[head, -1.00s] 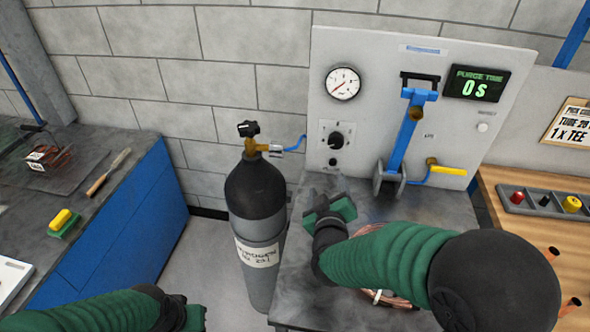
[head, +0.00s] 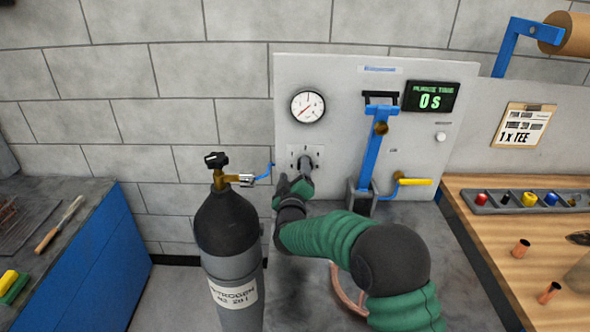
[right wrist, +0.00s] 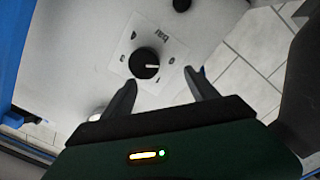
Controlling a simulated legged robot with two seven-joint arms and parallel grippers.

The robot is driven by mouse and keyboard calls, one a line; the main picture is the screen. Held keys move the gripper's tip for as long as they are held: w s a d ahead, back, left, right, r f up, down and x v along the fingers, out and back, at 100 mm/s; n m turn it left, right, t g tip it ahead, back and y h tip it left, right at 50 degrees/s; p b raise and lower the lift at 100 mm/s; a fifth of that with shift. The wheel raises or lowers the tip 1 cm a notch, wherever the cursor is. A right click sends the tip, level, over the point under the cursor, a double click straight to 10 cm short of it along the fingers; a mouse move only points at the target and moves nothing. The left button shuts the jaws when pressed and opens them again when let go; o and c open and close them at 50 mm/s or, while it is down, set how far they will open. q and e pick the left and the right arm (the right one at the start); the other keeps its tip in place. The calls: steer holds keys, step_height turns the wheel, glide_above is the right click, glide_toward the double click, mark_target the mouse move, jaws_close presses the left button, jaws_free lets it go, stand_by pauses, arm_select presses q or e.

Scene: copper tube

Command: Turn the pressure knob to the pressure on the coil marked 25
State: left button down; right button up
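The black pressure knob (right wrist: 145,64), with a white pointer line, sits on a light plate marked "bar" in the right wrist view. In the head view the plate (head: 292,152) shows, but my right gripper (head: 306,164) covers the knob. My right gripper (right wrist: 160,88) is open; its two fingers are apart, with the knob just beyond their tips and nothing between them. The round gauge (head: 307,106) is above the plate, its needle pointing lower left. A curved copper tube (head: 343,292) lies on the grey bench, mostly hidden by my right arm; no mark on it is readable. My left gripper is out of view.
A nitrogen cylinder (head: 229,230) stands left of the bench. A blue lever (head: 376,150) and a yellow-handled valve (head: 414,182) are right of the plate. The display (head: 431,97) reads 0 s. A wooden bench (head: 480,250) with a parts tray is at right.

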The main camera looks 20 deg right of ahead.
steer(key=d, duration=0.1)
steer(key=w+d+f, duration=0.1)
steer(key=d, duration=0.1)
steer(key=w+d, duration=0.1)
steer(key=d, duration=0.1)
steer(key=shift+d+f, duration=0.15)
steer(key=shift+d, duration=0.1)
steer(key=shift+a, duration=0.1)
steer(key=c, duration=0.3)
steer(key=shift+s+a+r, duration=0.1)
steer(key=shift+a+r, duration=0.15)
steer(key=shift+a, duration=0.25)
steer(key=shift+s+a+r, duration=0.1)
steer(key=shift+a+r, duration=0.15)
steer(key=shift+a, duration=0.2)
steer(key=c, duration=0.5)
steer(key=shift+a, duration=0.25)
steer(key=shift+c, duration=2.5)
steer(key=shift+d+f, duration=0.15)
steer(key=shift+d, duration=0.25)
steer(key=shift+c, duration=0.4)
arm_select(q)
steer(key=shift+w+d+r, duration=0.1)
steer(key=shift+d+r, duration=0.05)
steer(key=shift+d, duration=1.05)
arm_select(e)
steer(key=shift+a, duration=0.15)
